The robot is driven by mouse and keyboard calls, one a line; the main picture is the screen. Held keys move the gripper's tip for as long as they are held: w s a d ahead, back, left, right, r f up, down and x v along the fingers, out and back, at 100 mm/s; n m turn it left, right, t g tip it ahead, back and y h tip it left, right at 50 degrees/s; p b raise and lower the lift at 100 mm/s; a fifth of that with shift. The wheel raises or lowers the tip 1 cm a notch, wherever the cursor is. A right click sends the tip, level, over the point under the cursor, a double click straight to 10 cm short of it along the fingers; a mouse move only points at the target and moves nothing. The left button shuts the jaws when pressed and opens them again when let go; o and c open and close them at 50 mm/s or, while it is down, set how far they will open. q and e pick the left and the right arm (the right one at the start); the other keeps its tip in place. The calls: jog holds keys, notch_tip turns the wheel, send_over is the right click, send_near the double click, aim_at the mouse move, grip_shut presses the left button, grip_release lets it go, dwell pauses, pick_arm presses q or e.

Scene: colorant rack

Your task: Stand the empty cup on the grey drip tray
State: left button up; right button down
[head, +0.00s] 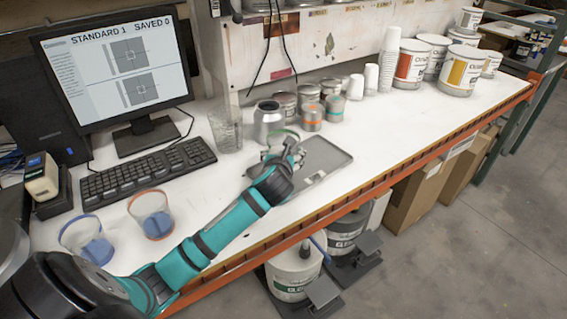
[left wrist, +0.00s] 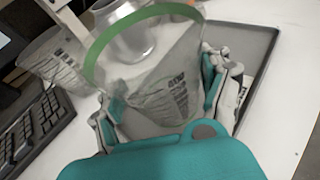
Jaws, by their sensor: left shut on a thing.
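A clear cup with a green rim (left wrist: 140,85) is held in my left gripper (left wrist: 158,95), whose fingers are closed on both its sides. I see no coloured liquid in the cup. In the head view the left gripper (head: 280,153) and the green-rimmed cup (head: 283,137) are at the left end of the grey drip tray (head: 330,158). In the left wrist view the tray (left wrist: 257,42) lies behind and right of the cup. The cup's base is hidden, so I cannot tell if it touches anything. My right gripper is out of view.
Two cups with blue contents, one blue-rimmed (head: 97,250) and one orange-rimmed (head: 157,224), stand at the front left. A clear container (head: 227,132), a silver can (head: 267,122) and several small tins (head: 311,117) stand behind. A keyboard (head: 148,172) is left. The tray's right part is bare.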

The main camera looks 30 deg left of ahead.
pick_arm(q)
jog(key=shift+w+f, duration=0.2)
jog(key=shift+f, duration=0.05)
notch_tip(320, 180, down, 2)
jog(key=shift+f, duration=0.15)
jog(key=shift+s+f, duration=0.1)
jog(key=shift+f, duration=0.3)
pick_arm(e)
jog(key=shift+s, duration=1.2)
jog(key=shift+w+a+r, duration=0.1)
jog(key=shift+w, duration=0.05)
pick_arm(q)
jog(key=o, duration=1.2)
jog(key=shift+f, duration=0.15)
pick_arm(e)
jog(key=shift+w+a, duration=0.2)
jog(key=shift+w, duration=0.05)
